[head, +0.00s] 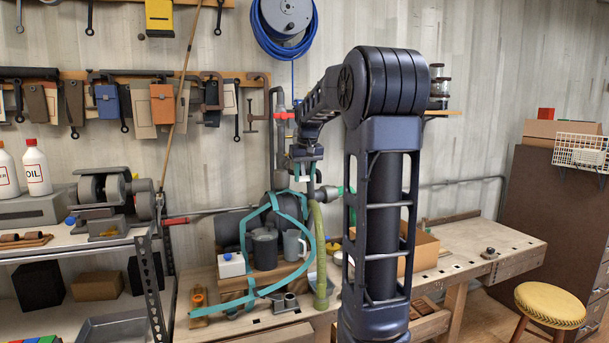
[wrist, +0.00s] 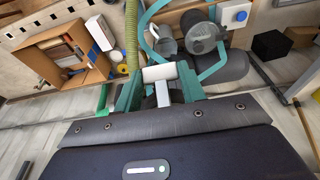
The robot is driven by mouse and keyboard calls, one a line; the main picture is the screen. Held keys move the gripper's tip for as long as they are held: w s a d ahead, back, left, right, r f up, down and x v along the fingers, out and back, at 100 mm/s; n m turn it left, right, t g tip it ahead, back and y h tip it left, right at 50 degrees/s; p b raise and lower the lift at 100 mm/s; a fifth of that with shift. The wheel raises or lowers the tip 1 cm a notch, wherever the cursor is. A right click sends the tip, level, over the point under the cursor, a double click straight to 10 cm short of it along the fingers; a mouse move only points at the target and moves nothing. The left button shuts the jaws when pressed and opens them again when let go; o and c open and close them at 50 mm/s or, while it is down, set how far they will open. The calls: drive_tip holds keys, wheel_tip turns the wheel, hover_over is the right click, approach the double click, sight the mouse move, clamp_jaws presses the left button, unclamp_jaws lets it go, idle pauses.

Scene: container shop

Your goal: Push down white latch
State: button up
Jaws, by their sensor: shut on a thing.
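My gripper (head: 306,172) is high over the workbench, near the wall pipes in the head view. In the wrist view my gripper (wrist: 160,76) has its teal fingers on both sides of a small white piece, which looks like the white latch (wrist: 158,73). A pale bar runs from it back toward my palm. The gripper is shut on this white piece. In the head view the latch is too small to make out beside the fingers and pipes.
A green ribbed hose (head: 319,255) hangs close by. An open cardboard box (head: 424,246) is on the bench (head: 490,240).

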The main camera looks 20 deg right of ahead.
drive_tip(key=o, duration=1)
drive_tip(key=shift+r, duration=0.1)
drive_tip(key=v, duration=1)
drive_tip(key=shift+s+r, duration=0.1)
drive_tip(key=shift+r, duration=0.2)
drive_tip(key=s+a+f, duration=0.2)
drive_tip(key=s+f, duration=0.5)
drive_tip(key=s, duration=0.3)
drive_tip(key=s+a+f+t, duration=0.1)
drive_tip(key=s+a+f, duration=0.2)
drive_tip(key=s+f, duration=0.4)
drive_tip(key=s+a+f+t, duration=0.1)
drive_tip(key=s+a+f, duration=0.2)
drive_tip(key=s+f, duration=0.5)
drive_tip(key=shift+s, duration=2.35)
